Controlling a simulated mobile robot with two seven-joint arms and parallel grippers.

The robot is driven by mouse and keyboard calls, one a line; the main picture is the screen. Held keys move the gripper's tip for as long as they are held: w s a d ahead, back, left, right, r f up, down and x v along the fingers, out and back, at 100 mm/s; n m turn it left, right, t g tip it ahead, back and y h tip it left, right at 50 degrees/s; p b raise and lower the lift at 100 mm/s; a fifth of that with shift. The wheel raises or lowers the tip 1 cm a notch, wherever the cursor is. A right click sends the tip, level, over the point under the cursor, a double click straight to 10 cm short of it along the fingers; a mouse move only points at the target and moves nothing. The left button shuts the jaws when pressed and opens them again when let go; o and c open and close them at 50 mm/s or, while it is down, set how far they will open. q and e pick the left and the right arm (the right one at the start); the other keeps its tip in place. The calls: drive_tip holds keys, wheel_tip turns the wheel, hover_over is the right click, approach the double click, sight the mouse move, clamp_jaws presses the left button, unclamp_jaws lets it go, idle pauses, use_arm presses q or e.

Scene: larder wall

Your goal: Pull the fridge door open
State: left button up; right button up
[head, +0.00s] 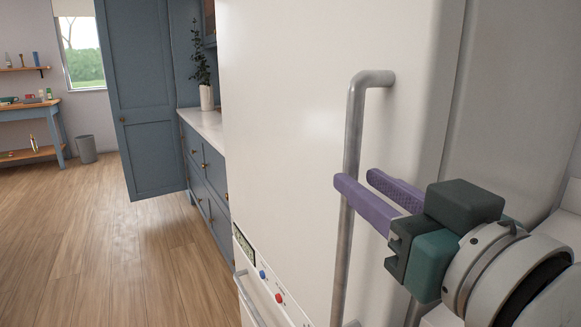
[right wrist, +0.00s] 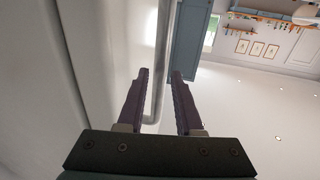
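The white fridge door (head: 290,120) fills the middle of the head view. Its long grey bar handle (head: 354,120) runs upright near the door's right side. My right gripper (head: 354,178) reaches in from the right, with its purple fingers at the handle. In the right wrist view the handle (right wrist: 166,35) runs between the two fingertips (right wrist: 160,74). The fingers are apart, with space left beside the bar, nearer the left finger. No gap at the door's edge shows clearly. My left gripper is out of view.
Below the door is a panel with a display, buttons (head: 279,297) and a lower handle (head: 250,303). Left of the fridge are a counter (head: 205,125) with a potted plant and an open blue cupboard door (head: 145,100). The wooden floor (head: 130,265) is clear.

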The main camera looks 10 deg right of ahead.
sight(337, 165)
drive_tip(key=w, duration=0.4)
drive_tip(key=w+a, duration=0.1)
drive_tip(key=w, duration=0.1)
drive_tip(key=shift+w, duration=0.35)
clamp_jaws()
idle(1.1)
